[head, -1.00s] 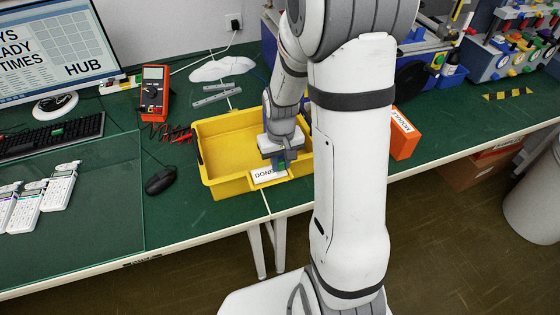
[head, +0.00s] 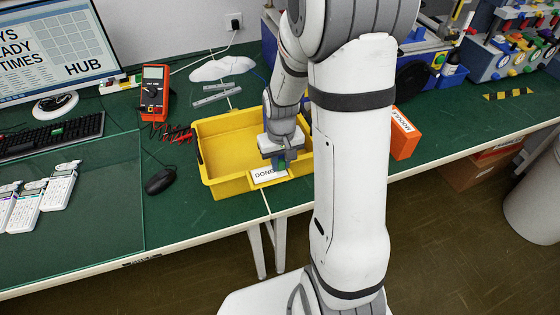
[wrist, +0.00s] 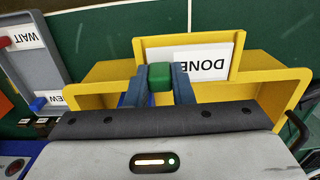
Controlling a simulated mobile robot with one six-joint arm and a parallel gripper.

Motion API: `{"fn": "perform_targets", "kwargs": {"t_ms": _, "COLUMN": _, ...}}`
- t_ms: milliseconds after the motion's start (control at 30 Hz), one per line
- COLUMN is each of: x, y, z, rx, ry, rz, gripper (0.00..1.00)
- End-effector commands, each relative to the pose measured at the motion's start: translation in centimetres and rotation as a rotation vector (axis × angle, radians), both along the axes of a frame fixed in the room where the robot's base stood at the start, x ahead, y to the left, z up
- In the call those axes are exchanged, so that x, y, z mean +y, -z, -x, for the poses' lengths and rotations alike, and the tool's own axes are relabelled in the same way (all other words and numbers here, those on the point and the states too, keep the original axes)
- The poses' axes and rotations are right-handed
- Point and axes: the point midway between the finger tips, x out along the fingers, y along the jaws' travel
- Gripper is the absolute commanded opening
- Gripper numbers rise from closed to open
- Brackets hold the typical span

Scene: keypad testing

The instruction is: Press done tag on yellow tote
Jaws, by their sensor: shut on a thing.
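The yellow tote (head: 200,160) stands on the green bench in the head view. A white tag reading DONE (head: 264,176) is on its front wall; in the wrist view the tag (wrist: 206,66) shows upside down. My gripper (head: 281,163) is at the tote's front, beside the tag. In the wrist view my gripper (wrist: 160,78) is shut on a small green block (wrist: 160,76), held between two blue fingers. The block overlaps the tag's edge there; I cannot tell whether it touches the tag or wall.
A grey tray (wrist: 55,60) with WAIT lettering, a red block (wrist: 5,41) and a blue block (wrist: 38,104) lies beside the tote. An orange MODULE box (head: 404,140) stands right of my arm. A mouse (head: 160,181) and red multimeter (head: 154,92) are left of the tote.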

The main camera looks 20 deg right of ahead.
Motion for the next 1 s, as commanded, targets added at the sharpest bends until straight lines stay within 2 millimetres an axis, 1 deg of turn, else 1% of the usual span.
{"fn": "perform_targets", "kwargs": {"t_ms": 467, "x": -0.03, "y": 0.05, "z": 0.01, "rx": 0.000, "ry": 0.001, "rz": 0.000, "gripper": 0.00}}
{"fn": "perform_targets", "kwargs": {"t_ms": 500, "x": -0.03, "y": 0.05, "z": 0.01, "rx": 0.000, "ry": 0.001, "rz": 0.000, "gripper": 0.22}}
{"fn": "perform_targets", "kwargs": {"t_ms": 800, "x": -0.04, "y": 0.05, "z": 0.01, "rx": 0.000, "ry": 0.001, "rz": 0.000, "gripper": 0.46}}
{"fn": "perform_targets", "kwargs": {"t_ms": 1000, "x": -0.05, "y": 0.04, "z": 0.01, "rx": 0.000, "ry": 0.001, "rz": 0.000, "gripper": 0.47}}
